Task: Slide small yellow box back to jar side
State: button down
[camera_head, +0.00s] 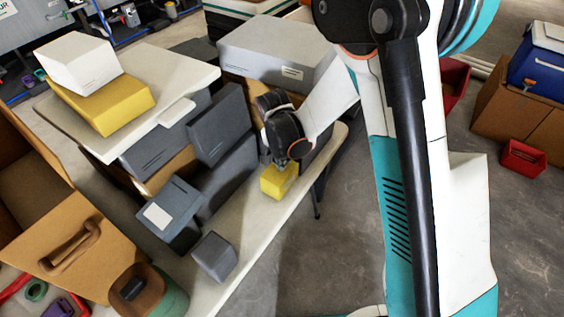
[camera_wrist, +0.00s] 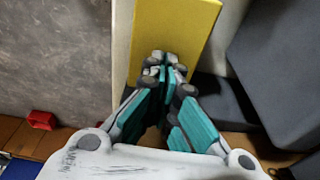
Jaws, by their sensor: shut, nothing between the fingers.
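The small yellow box (camera_head: 278,183) sits on the narrow pale bench, near its right edge. In the wrist view the yellow box (camera_wrist: 190,30) lies beyond my fingertips. My gripper (camera_head: 282,162) is at the top of the box on its far side, pointing down. Its fingers (camera_wrist: 164,68) are shut with nothing between them and overlap the box in the wrist view; I cannot tell whether they touch it. A rounded jar (camera_head: 172,291), greenish with a brown top, stands at the near left end of the bench, partly cut off by the frame.
A small grey box (camera_head: 214,257) stands on the bench (camera_head: 262,222) between yellow box and jar. Dark grey boxes (camera_head: 168,213) line the bench's left side. A larger yellow box (camera_head: 122,106) under a white box (camera_head: 80,64) is on the left table. Open floor lies right of the bench.

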jog(key=shift+s+f, duration=0.15)
jog(key=shift+f, duration=0.1)
jog(key=s+a+b, duration=0.1)
jog(key=s+a, duration=0.8)
jog(key=s, duration=0.3)
jog(key=shift+a+b, duration=0.3)
jog(key=shift+b, duration=0.1)
jog(key=shift+s, duration=0.1)
